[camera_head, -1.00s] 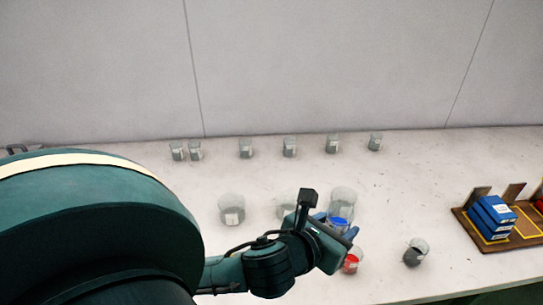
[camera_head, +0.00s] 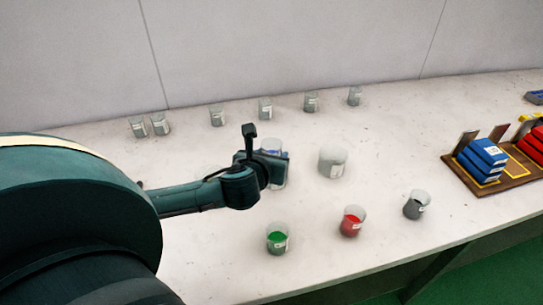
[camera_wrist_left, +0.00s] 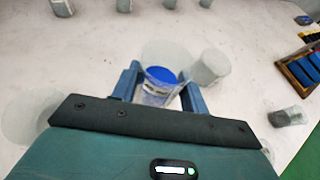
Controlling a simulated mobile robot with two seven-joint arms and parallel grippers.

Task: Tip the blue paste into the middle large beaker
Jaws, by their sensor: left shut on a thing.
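My left gripper (camera_head: 272,168) is shut on a small clear beaker of blue paste. In the left wrist view the blue paste beaker (camera_wrist_left: 160,83) sits between the two blue fingers, with the paste inside and a label on its side. The middle large beaker (camera_wrist_left: 165,52) shows clear and empty just beyond it, partly covered by the held beaker. The right large beaker (camera_head: 332,162) stands to the right of the gripper. The left large beaker (camera_wrist_left: 24,116) is faint at the left of the wrist view. I cannot tell the held beaker's exact tilt.
Small beakers with green (camera_head: 277,239), red (camera_head: 351,222) and dark grey (camera_head: 415,205) contents stand along the front. Several small beakers (camera_head: 265,109) line the back near the wall. A wooden rack (camera_head: 497,186) with blue and red boxes is at the right.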

